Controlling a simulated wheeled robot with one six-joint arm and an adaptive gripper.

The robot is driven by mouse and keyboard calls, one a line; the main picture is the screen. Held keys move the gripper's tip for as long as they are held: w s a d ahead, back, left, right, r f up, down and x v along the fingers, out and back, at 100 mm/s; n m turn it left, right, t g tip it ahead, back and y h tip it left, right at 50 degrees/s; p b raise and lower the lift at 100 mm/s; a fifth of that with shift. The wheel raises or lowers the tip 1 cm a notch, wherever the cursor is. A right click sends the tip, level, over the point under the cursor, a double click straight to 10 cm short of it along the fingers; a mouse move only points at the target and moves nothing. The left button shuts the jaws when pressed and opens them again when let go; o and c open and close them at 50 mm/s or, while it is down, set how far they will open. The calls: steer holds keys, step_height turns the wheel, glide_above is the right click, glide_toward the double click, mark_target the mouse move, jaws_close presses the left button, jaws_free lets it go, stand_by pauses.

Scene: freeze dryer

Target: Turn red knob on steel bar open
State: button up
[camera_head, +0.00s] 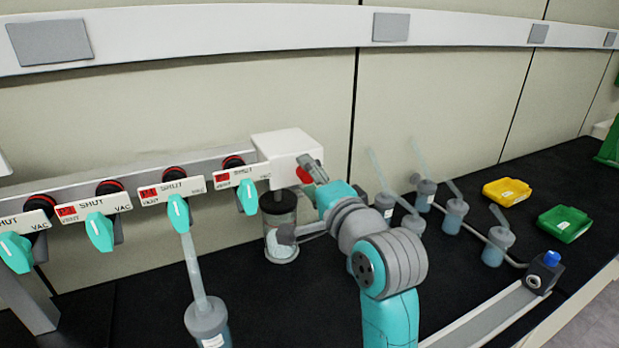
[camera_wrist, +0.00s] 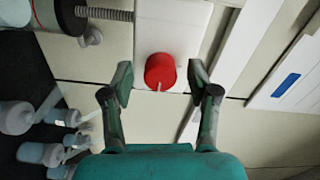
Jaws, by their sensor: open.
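The red knob (camera_wrist: 160,71) sits on the face of a white box (camera_wrist: 176,24) and has a pale mark at its lower edge. In the head view the knob (camera_head: 304,175) shows partly behind my gripper, on the white box (camera_head: 283,147) at the right end of the steel bar (camera_head: 140,175). My gripper (camera_wrist: 160,76) is open, with one finger on either side of the knob in the wrist view. Gaps show between the fingers and the knob. I cannot tell how far the fingertips are from the box face.
Several teal valve handles (camera_head: 178,213) with SHUT/VAC labels line the bar to the left. A clear jar (camera_head: 280,225) hangs below the box. Several flasks (camera_head: 455,212) stand to the right, with a yellow tray (camera_head: 507,191) and a green tray (camera_head: 564,223) beyond.

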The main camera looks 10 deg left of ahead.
steer(key=v, duration=1.1)
steer(key=shift+s+d, duration=0.2)
steer(key=shift+f, duration=0.1)
steer(key=s+d+f+h, duration=0.2)
steer(key=s+d+f, duration=0.2)
steer(key=f, duration=0.5)
steer(key=s+d+f+n+h, duration=0.1)
steer(key=s+d+f, duration=0.3)
steer(key=f, duration=0.5)
steer(key=s+d+f+n+t+h, duration=0.1)
steer(key=s+d+f+h, duration=0.2)
steer(key=f, duration=0.6)
steer(key=shift+s+d+f+h, duration=0.2)
steer(key=shift+s+d, duration=0.15)
steer(key=shift+d, duration=0.25)
steer(key=shift+s+d+f+h, duration=0.1)
steer(key=shift+s+d+f, duration=0.1)
steer(key=shift+s+d, duration=0.3)
steer(key=s+d+f+n+h, duration=0.1)
steer(key=s+d+f+n, duration=0.2)
steer(key=s, duration=1)
steer(key=s+d+f+n+g+h, duration=0.1)
steer(key=s+d+f+n+h, duration=0.1)
steer(key=s, duration=1.2)
steer(key=shift+s+d+f+n, duration=0.15)
steer(key=shift+d+f+n, duration=0.3)
steer(key=shift+d+n, duration=0.6)
